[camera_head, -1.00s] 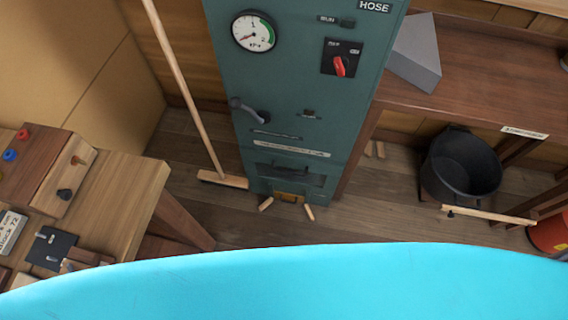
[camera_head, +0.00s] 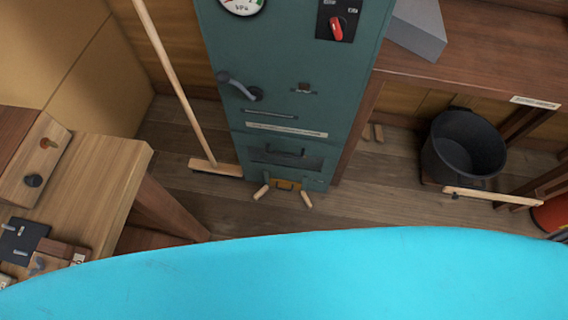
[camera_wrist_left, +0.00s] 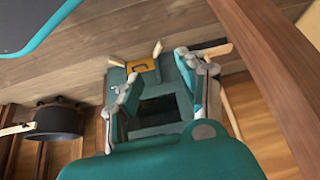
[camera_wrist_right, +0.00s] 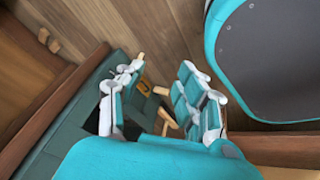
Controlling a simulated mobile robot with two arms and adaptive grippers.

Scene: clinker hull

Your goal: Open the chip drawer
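The green cabinet (camera_head: 290,85) stands against the back wall. Low on its front, below a pale label strip, is a dark panel with a handle, which looks like the chip drawer (camera_head: 287,154); it looks flush with the front. In the left wrist view, my left gripper (camera_wrist_left: 160,88) is open, with the cabinet's lower front and a dark rectangle (camera_wrist_left: 160,110) seen between its fingers. My right gripper (camera_wrist_right: 158,88) is open and empty in its wrist view, with the cabinet (camera_wrist_right: 62,118) behind and left of it. Neither gripper shows in the head view.
A broom (camera_head: 180,90) leans left of the cabinet. Short wooden pegs and a yellow-brown piece (camera_head: 287,185) are at its foot. A wooden bench (camera_head: 95,180) is left; a black bucket (camera_head: 462,145) and workbench (camera_head: 480,60) are right.

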